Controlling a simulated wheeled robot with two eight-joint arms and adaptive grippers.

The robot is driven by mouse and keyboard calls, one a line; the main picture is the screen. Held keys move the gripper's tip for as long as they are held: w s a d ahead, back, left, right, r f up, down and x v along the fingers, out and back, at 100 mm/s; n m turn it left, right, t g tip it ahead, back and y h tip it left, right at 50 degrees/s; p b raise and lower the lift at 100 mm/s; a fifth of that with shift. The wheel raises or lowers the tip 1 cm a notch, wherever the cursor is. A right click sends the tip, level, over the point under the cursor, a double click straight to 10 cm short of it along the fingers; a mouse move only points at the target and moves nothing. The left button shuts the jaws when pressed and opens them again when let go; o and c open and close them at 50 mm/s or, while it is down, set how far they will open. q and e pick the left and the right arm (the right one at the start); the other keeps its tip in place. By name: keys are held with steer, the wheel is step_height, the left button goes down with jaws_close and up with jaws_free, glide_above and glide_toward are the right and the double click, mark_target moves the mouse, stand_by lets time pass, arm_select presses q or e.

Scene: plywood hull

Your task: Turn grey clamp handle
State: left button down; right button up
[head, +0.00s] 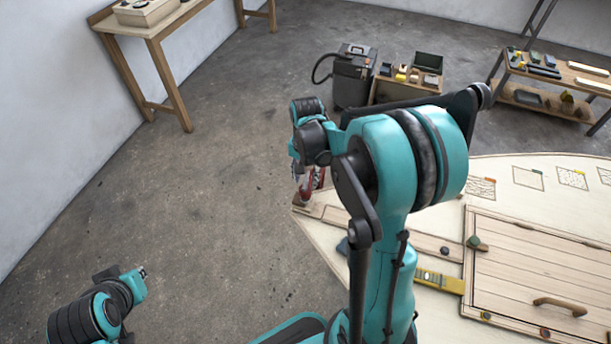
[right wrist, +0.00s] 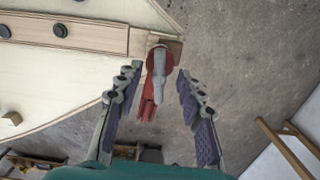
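A red clamp (head: 314,180) sits at the left corner of the plywood hull (head: 321,234), partly hidden by my right arm in the head view. In the right wrist view, the red clamp (right wrist: 148,108) shows with its grey handle (right wrist: 159,75) pointing down the picture. My right gripper (right wrist: 159,76) is open, with one finger on each side of the handle and visible gaps to both. In the head view, my right gripper (head: 298,170) is small and partly hidden beside the clamp. My left gripper (head: 142,273) is low at the left, away from the hull; its fingers are unclear.
On the hull lie a yellow level (head: 440,281) and a hatch panel with a wooden handle (head: 560,306). A black vacuum (head: 354,78) and a low box with small items (head: 400,92) stand behind. A wooden table (head: 150,30) is at back left. The floor between is clear.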

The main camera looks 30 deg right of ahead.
mark_target(306, 179)
step_height(306, 179, up, 12)
stand_by(0.5)
steer(key=shift+w+d, duration=0.1)
